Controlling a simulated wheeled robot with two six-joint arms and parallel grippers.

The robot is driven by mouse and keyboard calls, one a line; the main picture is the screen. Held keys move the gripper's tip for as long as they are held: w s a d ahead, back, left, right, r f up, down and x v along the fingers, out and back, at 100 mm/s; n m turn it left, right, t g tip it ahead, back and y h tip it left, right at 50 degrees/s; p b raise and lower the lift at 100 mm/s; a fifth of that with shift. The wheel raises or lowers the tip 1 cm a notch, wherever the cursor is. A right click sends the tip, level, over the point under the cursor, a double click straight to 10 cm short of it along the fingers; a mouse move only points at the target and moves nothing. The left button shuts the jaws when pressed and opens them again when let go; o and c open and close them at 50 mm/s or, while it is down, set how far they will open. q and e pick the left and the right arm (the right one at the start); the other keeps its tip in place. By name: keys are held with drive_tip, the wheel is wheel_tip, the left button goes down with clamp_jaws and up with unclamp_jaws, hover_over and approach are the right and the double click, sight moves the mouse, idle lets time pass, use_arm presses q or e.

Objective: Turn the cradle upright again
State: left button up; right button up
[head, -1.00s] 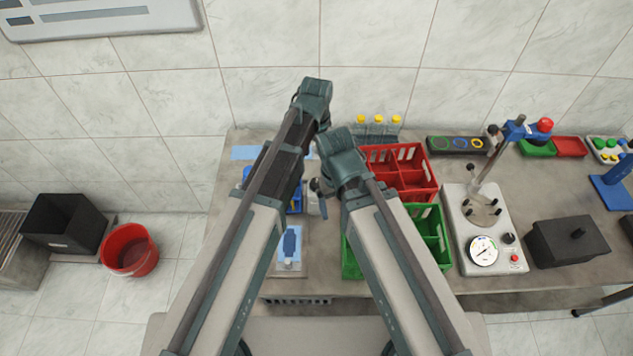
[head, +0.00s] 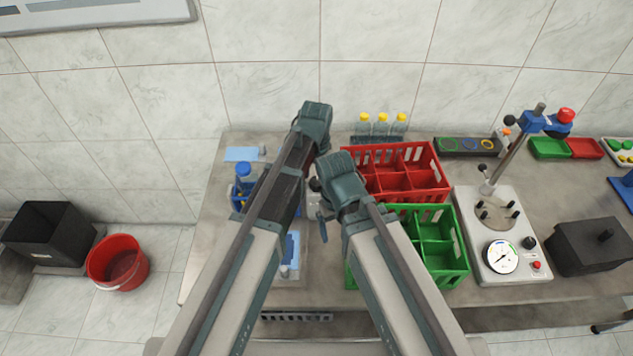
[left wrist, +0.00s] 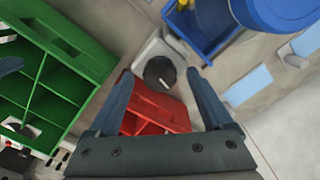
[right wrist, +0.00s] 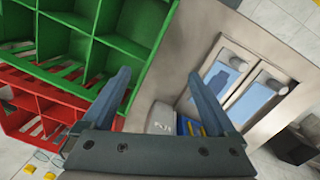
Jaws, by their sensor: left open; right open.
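I cannot tell for sure which thing is the cradle. A pale block with a round black part (left wrist: 160,72) lies beyond the fingertips in the left wrist view and is mostly hidden by my arms in the head view. My left gripper (left wrist: 163,80) is open and empty above the table. My right gripper (right wrist: 158,78) is open and empty, near the green crate (right wrist: 110,52) in the right wrist view. In the head view, both wrists are close together left of the red crate (head: 436,160), and their fingers are largely hidden.
A pale tray (head: 304,262) holds blue pieces. Yellow-capped bottles (head: 381,124) stand at the back. A gauge machine (head: 478,250) and black box (head: 578,247) fill the right. A red bucket (head: 118,262) stands on the floor.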

sight(316, 181)
use_arm(q)
clamp_jaws()
drive_tip(key=shift+n, duration=1.1)
unclamp_jaws()
drive_tip(key=shift+r, duration=0.1)
wheel_tip(316, 181, up, 14)
drive_tip(key=p, duration=1.4)
drive_tip(key=shift+f, duration=0.25)
